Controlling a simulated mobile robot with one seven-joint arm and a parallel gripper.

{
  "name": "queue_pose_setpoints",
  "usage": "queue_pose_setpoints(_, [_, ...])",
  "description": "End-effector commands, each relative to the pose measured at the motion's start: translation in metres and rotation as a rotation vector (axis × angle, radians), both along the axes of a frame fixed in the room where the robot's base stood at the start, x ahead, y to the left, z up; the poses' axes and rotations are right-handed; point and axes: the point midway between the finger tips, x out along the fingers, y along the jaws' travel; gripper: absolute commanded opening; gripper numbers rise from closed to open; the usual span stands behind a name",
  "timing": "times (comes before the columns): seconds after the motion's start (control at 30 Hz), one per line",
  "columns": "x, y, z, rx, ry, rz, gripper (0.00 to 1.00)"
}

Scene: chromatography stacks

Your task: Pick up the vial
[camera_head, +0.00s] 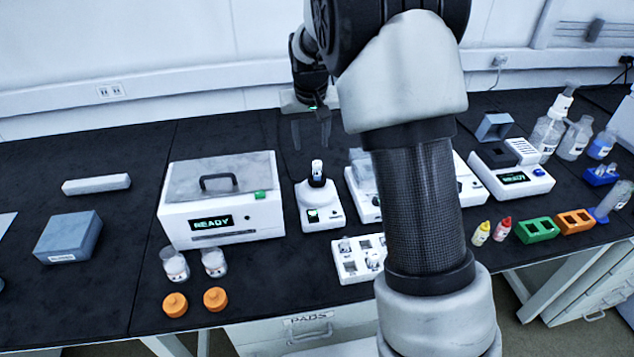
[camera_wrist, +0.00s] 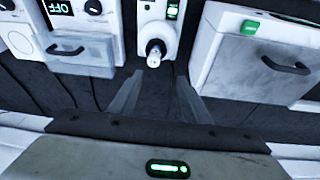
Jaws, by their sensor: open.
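A small vial (camera_head: 317,168) with a white cap stands upright in the black cup of a small white mixer-like device (camera_head: 319,208) with a green-lit display. The wrist view shows the vial (camera_wrist: 154,47) from above, just beyond my fingertips and between their lines. My gripper (camera_head: 311,143) is open and empty, above and behind the device in the head view. Its two grey fingers (camera_wrist: 158,92) are apart in the wrist view. More vials (camera_head: 345,246) sit in a white rack (camera_head: 350,273) in front of the device, partly hidden by my arm.
A white lidded instrument (camera_head: 221,200) reading READY stands close left of the device; another white instrument (camera_head: 362,205) stands close right, partly behind my arm. Two jars (camera_head: 214,262) and orange caps (camera_head: 215,299) lie at the front edge.

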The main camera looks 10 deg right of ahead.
Motion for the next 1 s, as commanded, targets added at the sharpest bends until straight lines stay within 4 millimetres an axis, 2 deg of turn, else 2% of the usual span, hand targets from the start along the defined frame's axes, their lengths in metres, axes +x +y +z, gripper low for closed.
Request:
queue_pose_setpoints(0.03, [-0.006,0.007,-0.001,-0.005,-0.022,-0.061,0.43])
queue_pose_setpoints(0.2, [-0.029,0.011,0.029,-0.004,-0.076,-0.286,0.43])
queue_pose_setpoints(0.33, [-0.039,0.01,0.043,0.002,-0.102,-0.385,0.43])
queue_pose_setpoints(0.4, [-0.04,0.009,0.042,0.003,-0.107,-0.409,0.43])
queue_pose_setpoints(0.47, [-0.038,0.007,0.037,0.004,-0.107,-0.417,0.43])
queue_pose_setpoints(0.8, [-0.013,-0.006,-0.031,0.002,-0.104,-0.415,0.43])
queue_pose_setpoints(1.0, [-0.002,-0.01,-0.059,0.004,-0.107,-0.415,0.43])
